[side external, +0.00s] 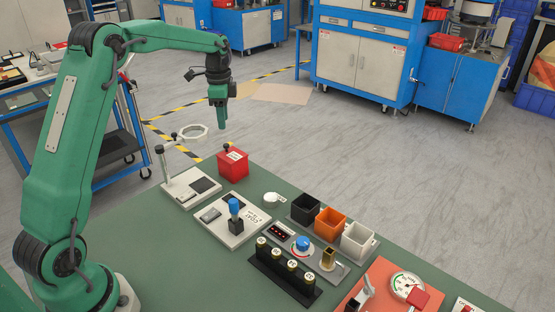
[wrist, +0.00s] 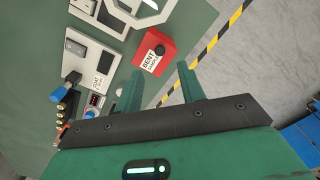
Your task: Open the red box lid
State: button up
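The red box (side external: 232,166) stands on the green table's far edge, with its red lid on and a black knob (side external: 227,147) on top. In the wrist view the red box (wrist: 146,62) carries a white label reading "BENT SAMPLE", and its knob (wrist: 160,49) is visible. My gripper (side external: 220,127) points down, above the box and apart from it. In the wrist view my gripper (wrist: 160,69) has its two fingers spread with nothing between them; the box lies just beyond the fingertips.
A post with a white ring (side external: 194,132) stands left of the box. A panel with a blue-topped part (side external: 235,206) is in front. Black, orange and white bins (side external: 357,241) stand to the right. The floor lies open beyond the table edge.

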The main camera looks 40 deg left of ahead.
aim_at(225, 144)
jog(key=shift+f, duration=3.9)
grip_shut()
